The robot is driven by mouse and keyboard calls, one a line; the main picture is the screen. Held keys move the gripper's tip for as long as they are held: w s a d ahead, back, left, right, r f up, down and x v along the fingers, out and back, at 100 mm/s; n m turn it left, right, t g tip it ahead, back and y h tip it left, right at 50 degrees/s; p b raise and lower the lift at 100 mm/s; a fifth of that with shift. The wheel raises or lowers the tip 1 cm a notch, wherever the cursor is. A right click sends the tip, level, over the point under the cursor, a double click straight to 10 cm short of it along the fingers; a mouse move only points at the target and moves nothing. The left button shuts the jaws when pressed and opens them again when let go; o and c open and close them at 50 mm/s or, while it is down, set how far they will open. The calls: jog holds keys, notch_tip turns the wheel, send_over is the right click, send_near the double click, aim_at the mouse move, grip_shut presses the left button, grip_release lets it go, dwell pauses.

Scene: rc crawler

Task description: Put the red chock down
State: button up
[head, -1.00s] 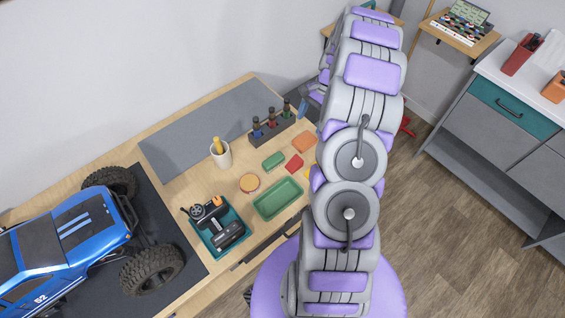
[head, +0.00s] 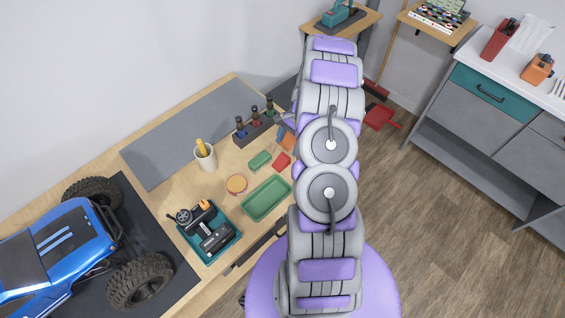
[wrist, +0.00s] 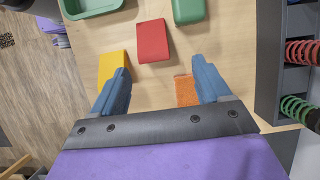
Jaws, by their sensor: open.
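The red chock (wrist: 152,40) lies on the wooden bench top in the wrist view, just beyond my fingertips and between their lines. It also shows in the head view (head: 282,161), left of my arm. My gripper (wrist: 160,66) is open, with its two blue fingers spread apart and nothing held between them. The left finger overlaps the yellow chock (wrist: 112,62). The orange chock (wrist: 186,90) lies between the fingers, close to the right one. In the head view my arm hides most of the gripper.
A green block (wrist: 188,9) and a green tray (head: 266,198) are near the red chock. A screwdriver rack (head: 256,128), a cup (head: 204,155), a teal bin (head: 208,232) and a blue RC crawler (head: 60,245) share the bench. The grey mat (head: 190,135) is clear.

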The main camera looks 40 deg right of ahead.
aim_at(285, 155)
jog(key=x, duration=0.2)
jog(key=b+x, duration=0.1)
jog(key=s+x, duration=0.1)
jog(key=x, duration=0.1)
jog(key=shift+a+f+b, duration=0.2)
jog(key=shift+b, duration=0.1)
jog(key=shift+w+a+f, duration=0.1)
jog(key=shift+a+f, duration=0.05)
jog(key=shift+f, duration=0.3)
jog(key=shift+r, duration=0.1)
jog(key=c, duration=1.2)
